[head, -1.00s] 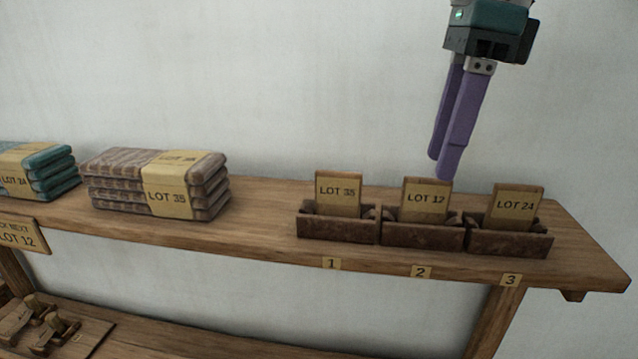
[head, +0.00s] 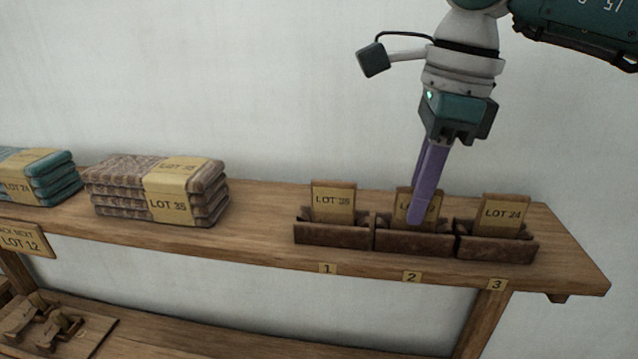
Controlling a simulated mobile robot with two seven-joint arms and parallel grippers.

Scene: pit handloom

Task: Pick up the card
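The LOT 12 card (head: 402,203) stands upright in the middle holder (head: 413,241), above the number 2 label. My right gripper (head: 416,203) points down at this card. Its near purple finger passes in front of the card and covers much of its face and print. The far finger is mostly hidden behind the near one and the card, so I cannot tell whether they touch the card. The LOT 35 card (head: 333,204) stands in holder 1 and the LOT 24 card (head: 502,213) in holder 3. My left gripper is out of view.
The holders stand on the right end of a wooden shelf (head: 262,213). A brown LOT 35 stack (head: 120,192) and a teal stack (head: 62,178) lie to the left. A LOT 12 sign (head: 22,239) hangs at the shelf's front edge. Wooden pieces (head: 45,318) lie below.

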